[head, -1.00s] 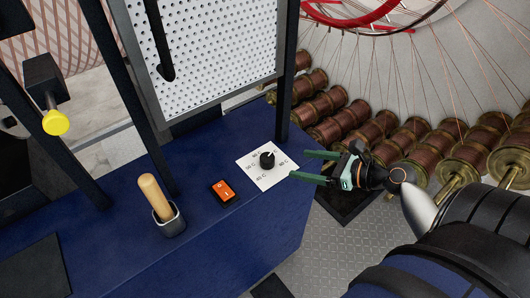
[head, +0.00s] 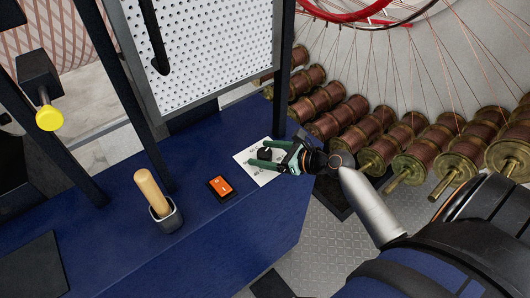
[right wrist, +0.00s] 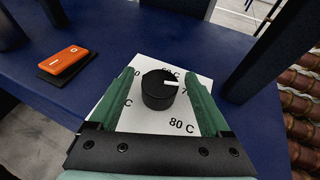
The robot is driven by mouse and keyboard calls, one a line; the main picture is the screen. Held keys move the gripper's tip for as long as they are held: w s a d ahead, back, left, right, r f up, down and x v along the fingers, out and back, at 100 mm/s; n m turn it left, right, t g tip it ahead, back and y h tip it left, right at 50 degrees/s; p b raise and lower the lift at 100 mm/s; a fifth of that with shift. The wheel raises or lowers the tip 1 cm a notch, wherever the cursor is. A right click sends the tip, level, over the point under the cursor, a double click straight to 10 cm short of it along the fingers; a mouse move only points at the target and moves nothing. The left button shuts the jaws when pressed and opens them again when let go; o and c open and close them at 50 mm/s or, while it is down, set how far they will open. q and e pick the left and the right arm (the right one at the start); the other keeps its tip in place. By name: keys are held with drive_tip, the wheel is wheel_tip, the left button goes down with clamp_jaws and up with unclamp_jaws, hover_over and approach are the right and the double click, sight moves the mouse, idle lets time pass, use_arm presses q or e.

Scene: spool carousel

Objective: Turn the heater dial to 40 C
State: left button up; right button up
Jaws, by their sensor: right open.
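The heater dial (head: 264,154) is a round black knob on a white label plate on the blue bench top. In the right wrist view the dial (right wrist: 155,97) has a white pointer mark aimed right, near the partly hidden label starting with 7. The label plate (right wrist: 150,64) also shows 60 C and 80 C; the left labels are partly covered by a finger. My right gripper (head: 258,153) is open, its green fingers on either side of the dial, with a gap visible on both sides in the right wrist view. My left gripper is not in view.
Copper-coloured spools (head: 365,125) lie beyond the bench to the right.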

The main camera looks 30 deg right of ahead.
drive_tip(key=shift+c, duration=0.4)
clamp_jaws()
drive_tip(key=shift+n+y, duration=0.4)
drive_tip(key=n+g+y+b, duration=0.1)
drive_tip(key=n+g+y, duration=0.2)
drive_tip(key=shift+w+d+n, duration=0.1)
drive_tip(key=shift+n, duration=0.2)
drive_tip(key=n+g+y+b, duration=0.1)
drive_tip(key=n+g+y, duration=0.1)
drive_tip(key=shift+n, duration=0.4)
drive_tip(key=n+g+y+b, duration=0.1)
drive_tip(key=n+g, duration=0.1)
drive_tip(key=g, duration=0.1)
drive_tip(key=shift+y, duration=0.3)
drive_tip(key=shift+n+g+b, duration=1.2)
drive_tip(key=shift+n+g, duration=0.3)
drive_tip(key=shift+g, duration=0.1)
